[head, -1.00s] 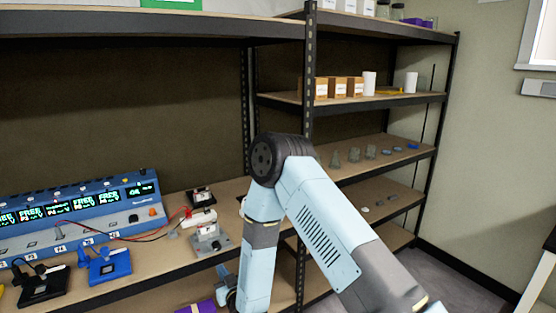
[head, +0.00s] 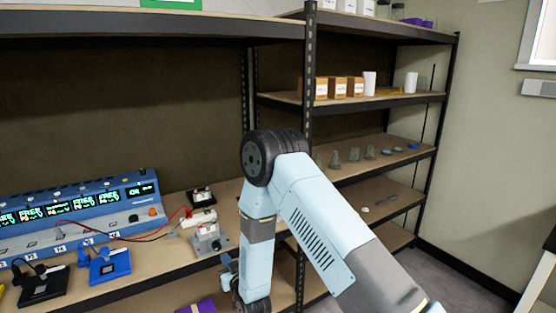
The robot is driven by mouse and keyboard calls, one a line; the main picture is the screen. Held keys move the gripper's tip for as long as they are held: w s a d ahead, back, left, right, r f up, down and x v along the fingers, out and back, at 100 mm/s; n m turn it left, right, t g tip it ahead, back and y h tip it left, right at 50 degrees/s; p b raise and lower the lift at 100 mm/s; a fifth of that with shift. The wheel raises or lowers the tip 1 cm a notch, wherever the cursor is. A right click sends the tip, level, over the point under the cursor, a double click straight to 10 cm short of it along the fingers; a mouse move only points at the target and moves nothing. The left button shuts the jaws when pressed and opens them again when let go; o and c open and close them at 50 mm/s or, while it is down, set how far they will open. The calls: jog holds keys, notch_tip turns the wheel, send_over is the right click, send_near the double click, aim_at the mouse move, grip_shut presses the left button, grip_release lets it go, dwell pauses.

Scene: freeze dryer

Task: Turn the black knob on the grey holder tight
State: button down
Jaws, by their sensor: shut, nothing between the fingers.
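The grey holder (head: 203,245) stands near the front edge of the middle shelf, left of my arm. A white piece (head: 201,218) lies across its top. A small dark spot on the holder's front right (head: 217,244) looks like the black knob, but it is too small to make out its shape or how tight it is. My gripper (head: 228,266) is only partly seen, small, at the shelf's front edge, just below and right of the holder. It is shut and holds nothing. I cannot tell whether it touches the knob.
A blue instrument (head: 75,213) with several lit displays stands at the left, with red and black wires running toward the holder. A blue holder (head: 108,264) and a black holder (head: 43,285) stand left of the grey one. A dark shelf post (head: 309,105) rises behind my arm.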

jog(key=shift+x, duration=1.05)
jog(key=shift+s+a, duration=0.45)
jog(key=shift+a, duration=0.25)
jog(key=shift+s+a, duration=0.2)
jog(key=shift+a, duration=0.2)
dwell(0.6)
jog(key=shift+s+a+f, duration=0.1)
jog(key=shift+s+f, duration=0.05)
jog(key=shift+f, duration=0.15)
send_near(213, 252)
jog(key=shift+s+f, duration=0.25)
dwell(0.5)
